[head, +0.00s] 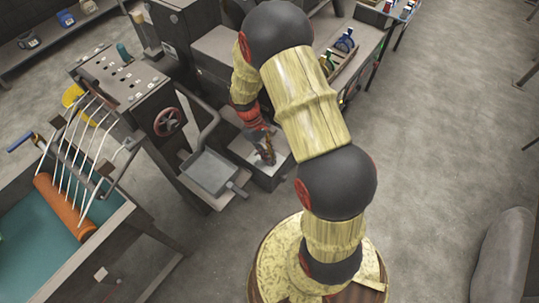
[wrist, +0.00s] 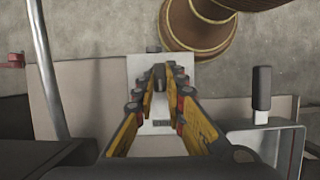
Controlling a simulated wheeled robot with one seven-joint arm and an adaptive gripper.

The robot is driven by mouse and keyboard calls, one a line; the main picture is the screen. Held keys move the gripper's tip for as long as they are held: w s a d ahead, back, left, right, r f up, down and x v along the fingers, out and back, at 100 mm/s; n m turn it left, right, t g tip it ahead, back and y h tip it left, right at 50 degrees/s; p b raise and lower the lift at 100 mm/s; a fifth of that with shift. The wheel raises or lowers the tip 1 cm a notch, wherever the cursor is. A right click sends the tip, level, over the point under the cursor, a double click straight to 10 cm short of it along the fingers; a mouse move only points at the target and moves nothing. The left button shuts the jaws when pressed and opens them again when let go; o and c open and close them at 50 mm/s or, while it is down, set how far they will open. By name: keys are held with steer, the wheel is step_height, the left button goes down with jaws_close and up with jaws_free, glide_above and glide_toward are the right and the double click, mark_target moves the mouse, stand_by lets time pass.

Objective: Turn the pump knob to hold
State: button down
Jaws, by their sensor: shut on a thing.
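My gripper (head: 266,155) reaches down to a pale panel (head: 242,150) on top of a low dark cabinet beside the machine. In the wrist view my gripper (wrist: 160,76) has its orange fingers drawn together at the tips over the pale panel (wrist: 140,62). A small dark grey piece, which looks like the pump knob (wrist: 159,82), shows between the fingertips. The fingers hide most of it, and I cannot read its setting. In the head view the knob is hidden behind my gripper.
A grey tray (head: 208,172) sits left of the panel, near a machine with a red handwheel (head: 169,121). Open floor (head: 430,150) lies to the right.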

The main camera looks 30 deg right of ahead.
steer(key=c, duration=1.8)
jaws_free()
steer(key=shift+c, duration=0.2)
steer(key=shift+r, duration=0.1)
steer(key=v, duration=1.1)
steer(key=shift+r, duration=0.4)
steer(key=shift+w, duration=0.15)
steer(key=s+a+r+m+t+b, duration=0.1)
steer(key=s+a+r+t, duration=0.2)
steer(key=s+r, duration=0.3)
steer(key=s+a+r+m+t+y+b, duration=0.1)
steer(key=s+a+r+t+b, duration=0.1)
steer(key=s+r, duration=0.4)
steer(key=s+a+r+m+t+b, duration=0.2)
steer(key=s+a+r+t, duration=0.3)
steer(key=r, duration=0.4)
steer(key=shift+s+r+y, duration=0.15)
steer(key=shift+s+y, duration=0.15)
steer(key=shift+s, duration=0.1)
